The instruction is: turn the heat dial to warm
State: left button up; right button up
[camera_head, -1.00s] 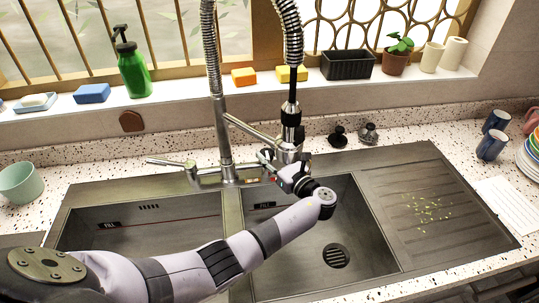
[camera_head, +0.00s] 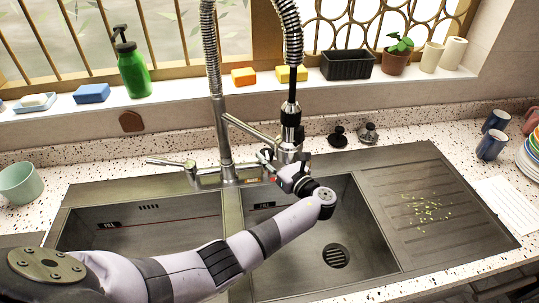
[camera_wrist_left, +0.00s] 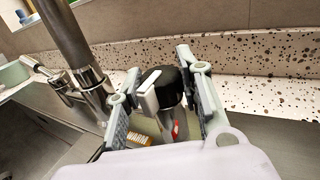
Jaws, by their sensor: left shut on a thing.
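My left gripper (camera_head: 270,158) reaches over the sink to the front of the tall metal faucet (camera_head: 225,130), just below its hanging spray head (camera_head: 291,118). In the left wrist view, my left gripper (camera_wrist_left: 160,92) has its two fingers on either side of a black-topped knob (camera_wrist_left: 172,88) with a pale block on its side, and is shut on it. This looks like the heat dial, but I cannot read its setting. A small red mark (camera_wrist_left: 176,130) and an orange striped patch (camera_wrist_left: 138,139) show below it. My right gripper is not in view.
The faucet lever (camera_head: 172,163) points left. A soap bottle (camera_head: 132,65), sponges (camera_head: 243,76) and pots (camera_head: 397,60) line the sill. The drainboard (camera_head: 410,190) at right holds only scattered crumbs.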

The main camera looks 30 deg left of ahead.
pick_arm(q)
jog(key=o, duration=1.2)
jog(key=shift+c, duration=0.2)
jog(key=v, duration=1.2)
jog(key=shift+w+a, duration=0.1)
